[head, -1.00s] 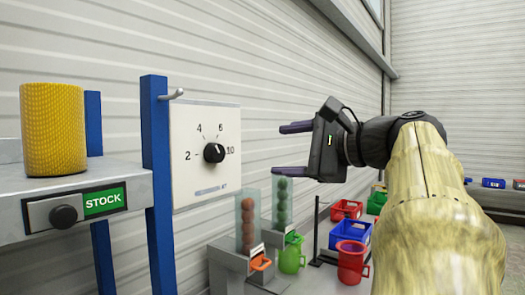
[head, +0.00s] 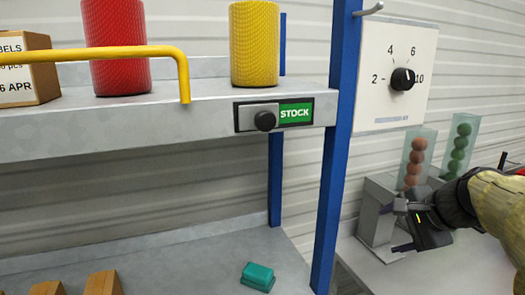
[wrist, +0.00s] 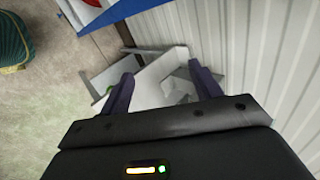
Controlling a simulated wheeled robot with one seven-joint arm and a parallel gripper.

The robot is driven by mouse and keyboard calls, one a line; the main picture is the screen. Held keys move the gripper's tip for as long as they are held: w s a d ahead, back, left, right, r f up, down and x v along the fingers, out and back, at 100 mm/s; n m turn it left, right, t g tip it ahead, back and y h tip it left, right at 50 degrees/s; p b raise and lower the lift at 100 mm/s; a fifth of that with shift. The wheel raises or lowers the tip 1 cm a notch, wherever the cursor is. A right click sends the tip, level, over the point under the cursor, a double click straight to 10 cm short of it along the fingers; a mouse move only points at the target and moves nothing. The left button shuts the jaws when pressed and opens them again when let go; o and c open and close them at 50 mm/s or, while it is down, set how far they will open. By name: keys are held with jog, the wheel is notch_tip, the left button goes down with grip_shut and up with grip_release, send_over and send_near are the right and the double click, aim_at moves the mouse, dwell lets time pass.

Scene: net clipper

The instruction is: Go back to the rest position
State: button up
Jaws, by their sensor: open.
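My gripper (head: 398,228) is at the right edge of the head view, in front of the ball dispensers. Its two purple fingers are spread apart with nothing between them. In the wrist view my gripper (wrist: 163,82) is also open and empty, with pale grey surfaces beyond the fingers. My arm in its tan sleeve enters from the right in the head view.
A blue-posted shelf (head: 170,115) holds a yellow net roll (head: 254,45), a red roll (head: 115,45) and a box (head: 25,70). A teal block (head: 258,275) lies on the lower shelf. A dial panel (head: 385,85) hangs beside the post. Ball tubes (head: 415,160) stand right.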

jog(key=s+a+f+n+g+h, duration=0.1)
jog(key=s+a+f+n, duration=0.2)
jog(key=f, duration=0.4)
jog(key=s+a+f+n+g+h, duration=0.1)
jog(key=s+a+f+n+g, duration=0.1)
jog(key=s+a+f+n, duration=0.2)
jog(key=s+a+f+n+g, duration=0.2)
jog(key=s+a+f+n, duration=0.2)
jog(key=f, duration=0.8)
jog(key=a+n, duration=0.2)
jog(key=n, duration=0.2)
jog(key=shift+h, duration=0.4)
